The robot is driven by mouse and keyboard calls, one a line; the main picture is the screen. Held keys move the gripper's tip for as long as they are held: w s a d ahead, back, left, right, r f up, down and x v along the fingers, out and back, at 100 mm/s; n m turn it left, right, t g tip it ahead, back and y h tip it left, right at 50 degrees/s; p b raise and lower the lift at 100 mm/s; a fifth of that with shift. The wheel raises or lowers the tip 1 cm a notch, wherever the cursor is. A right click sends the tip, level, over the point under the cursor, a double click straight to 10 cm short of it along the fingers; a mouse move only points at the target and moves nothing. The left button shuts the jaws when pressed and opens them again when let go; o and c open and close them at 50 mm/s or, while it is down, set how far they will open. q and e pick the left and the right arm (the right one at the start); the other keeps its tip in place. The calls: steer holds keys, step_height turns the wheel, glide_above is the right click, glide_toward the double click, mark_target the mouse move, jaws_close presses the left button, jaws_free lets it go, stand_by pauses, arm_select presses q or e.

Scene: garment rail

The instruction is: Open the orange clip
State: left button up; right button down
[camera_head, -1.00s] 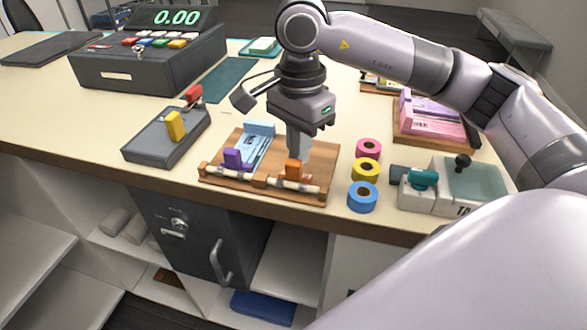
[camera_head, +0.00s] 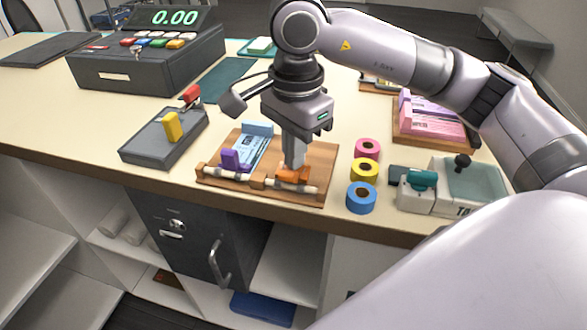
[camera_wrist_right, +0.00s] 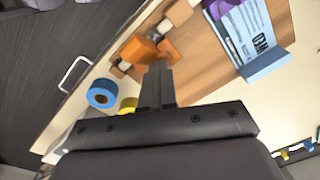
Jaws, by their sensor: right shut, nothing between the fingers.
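The orange clip (camera_head: 292,175) sits on the front bar of the wooden board (camera_head: 316,160), at its right part. It lies low and spread flat in the head view; the right wrist view shows it as two orange blocks (camera_wrist_right: 139,50) side by side. My right gripper (camera_head: 293,164) points down with its fingers shut and empty. Its tips (camera_wrist_right: 158,68) are right at the clip and appear to touch it; the exact contact is hidden. My left gripper is not in view.
Pink, yellow (camera_head: 364,169) and blue (camera_head: 361,197) tape rolls stand close to the board's right. A tape dispenser (camera_head: 428,195) is further right. A grey box with a yellow lever (camera_head: 171,126) is on the left. The counter's front edge is just before the board.

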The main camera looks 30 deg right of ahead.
mark_target(280, 171)
steer(key=shift+g, duration=0.4)
steer(key=shift+s+a+f, duration=0.25)
steer(key=shift+s+a, duration=0.35)
steer(key=shift+s+a+f, duration=0.3)
steer(key=shift+s+a, duration=0.3)
steer(key=shift+s+a+f, duration=0.25)
steer(key=shift+s+a, duration=0.6)
steer(key=shift+a, duration=0.05)
steer(key=shift+a+r, duration=0.15)
steer(key=shift+w+a+r+p, duration=0.15)
steer(key=shift+r+p, duration=0.25)
steer(key=shift+r, duration=0.3)
steer(key=shift+a+r+p, duration=0.1)
steer(key=shift+r+p, duration=0.25)
steer(key=shift+r, duration=0.35)
step_height(280, 171, up, 7)
steer(key=p, duration=0.3)
steer(key=shift+s+f+p, duration=0.2)
steer(key=shift+p, duration=0.2)
